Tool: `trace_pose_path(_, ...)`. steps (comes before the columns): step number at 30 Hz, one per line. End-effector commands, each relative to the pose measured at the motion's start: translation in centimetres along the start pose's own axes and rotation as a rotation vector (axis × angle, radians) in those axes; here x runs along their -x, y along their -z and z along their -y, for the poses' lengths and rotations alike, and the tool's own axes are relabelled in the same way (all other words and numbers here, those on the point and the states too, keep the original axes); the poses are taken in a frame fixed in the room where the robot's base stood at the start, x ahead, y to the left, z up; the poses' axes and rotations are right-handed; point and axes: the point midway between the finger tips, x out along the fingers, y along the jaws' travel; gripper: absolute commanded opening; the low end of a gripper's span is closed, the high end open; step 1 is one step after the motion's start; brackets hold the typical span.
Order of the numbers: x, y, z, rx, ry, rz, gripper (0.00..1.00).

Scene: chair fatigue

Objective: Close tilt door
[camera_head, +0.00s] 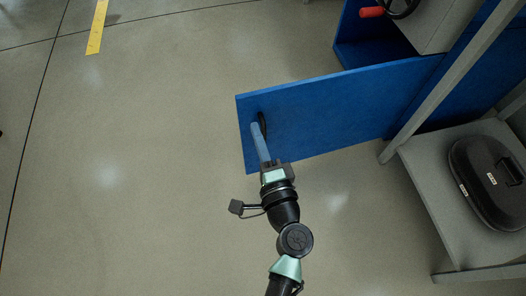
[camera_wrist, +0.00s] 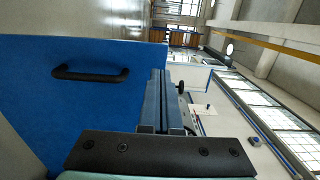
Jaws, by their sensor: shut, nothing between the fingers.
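The tilt door (camera_head: 340,115) is a blue panel. It stands open, swung out from the blue cabinet frame (camera_head: 345,35) at the right. A black bar handle (camera_head: 262,124) is near its free end; the wrist view also shows the door (camera_wrist: 60,120) and the handle (camera_wrist: 90,74). My gripper (camera_head: 255,128) has its long blue-grey fingers closed together and empty, with the tips just beside the handle. In the wrist view my fingers (camera_wrist: 156,75) lie at the door's edge, apart from the handle. I cannot tell whether they touch the panel.
A grey shelf (camera_head: 420,195) at the right carries a black case (camera_head: 490,180). A grey slanted post (camera_head: 440,95) stands beside the door. A red-handled crank (camera_head: 373,12) is at the top. The floor on the left is clear, with a yellow stripe (camera_head: 97,28).

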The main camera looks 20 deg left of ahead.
Motion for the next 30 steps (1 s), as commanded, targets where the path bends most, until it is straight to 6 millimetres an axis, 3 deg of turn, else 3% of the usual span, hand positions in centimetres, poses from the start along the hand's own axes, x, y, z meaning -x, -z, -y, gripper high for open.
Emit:
trace_pose_path(3, -2.7, -0.1, -0.1, 0.002, 0.002, 0.004, 0.0)
trace_pose_path(10, -5.9, 0.0, -0.1, 0.001, 0.001, 0.002, 0.0)
trace_pose_path(30, -7.4, 0.1, -0.1, 0.0, -0.001, -0.005, 0.0)
